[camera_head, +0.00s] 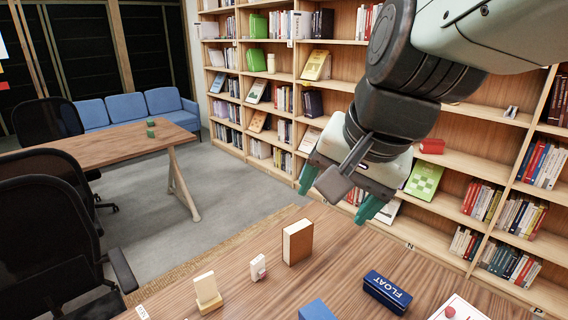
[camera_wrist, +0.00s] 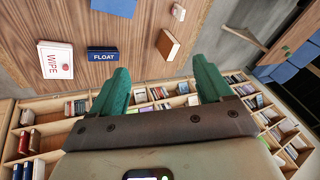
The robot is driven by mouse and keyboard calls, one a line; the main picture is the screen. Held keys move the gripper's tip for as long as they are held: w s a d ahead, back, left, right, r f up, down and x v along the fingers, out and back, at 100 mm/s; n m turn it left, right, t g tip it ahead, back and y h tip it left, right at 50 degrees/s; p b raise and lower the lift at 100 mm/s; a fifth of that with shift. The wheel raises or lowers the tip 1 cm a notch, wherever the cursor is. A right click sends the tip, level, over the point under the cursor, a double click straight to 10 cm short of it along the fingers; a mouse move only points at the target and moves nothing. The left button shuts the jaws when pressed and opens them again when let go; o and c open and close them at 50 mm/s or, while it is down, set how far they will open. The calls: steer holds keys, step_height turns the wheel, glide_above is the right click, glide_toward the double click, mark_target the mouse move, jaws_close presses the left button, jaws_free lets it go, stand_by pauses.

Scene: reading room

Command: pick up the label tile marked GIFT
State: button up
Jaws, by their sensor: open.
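No tile that I can read as GIFT shows in either view. A small white label (camera_head: 142,313) with lettering too small to read lies at the near left edge of the wooden table (camera_head: 235,290). My gripper (camera_head: 340,195) is open and empty, high above the table's far side. Its two green fingers stand apart in the wrist view (camera_wrist: 161,75), with nothing between them. The white label is well away from the gripper, to the lower left in the head view.
On the table stand a brown block (camera_head: 297,242), a small white piece (camera_head: 258,267), a cream block (camera_head: 207,290), a navy FLOAT box (camera_head: 386,292), a blue box (camera_head: 316,311) and a white WIPE box (camera_wrist: 57,62). Bookshelves (camera_head: 455,160) stand behind. Bare tabletop separates the items.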

steer(key=w+a+f+m+g+y, duration=0.1)
steer(key=w+a+f+m, duration=0.2)
steer(key=w, duration=0.2)
steer(key=w+a+f+m+y, duration=0.1)
steer(key=w+a+f+m, duration=0.25)
steer(key=w, duration=0.25)
steer(key=m, duration=1.1)
glide_above(259, 263)
steer(key=s+d, duration=0.3)
step_height(259, 263, down, 18)
steer(key=w+f+m, duration=0.1)
steer(key=f, duration=0.2)
steer(key=a+f+m, duration=0.1)
steer(key=f, duration=0.3)
steer(key=w+a+f+m+g, duration=0.1)
steer(key=f, duration=0.3)
steer(key=shift+w+f+m+h, duration=0.25)
steer(key=shift+w+m+h, duration=0.1)
steer(key=shift+h, duration=0.05)
steer(key=shift+s+x, duration=0.15)
steer(key=shift+x, duration=1.4)
steer(key=shift+s+x, duration=0.15)
steer(key=shift+x, duration=1.4)
steer(key=shift+d+f, duration=0.1)
steer(key=shift+d, duration=0.05)
steer(key=shift+c, duration=0.2)
steer(key=c, duration=1)
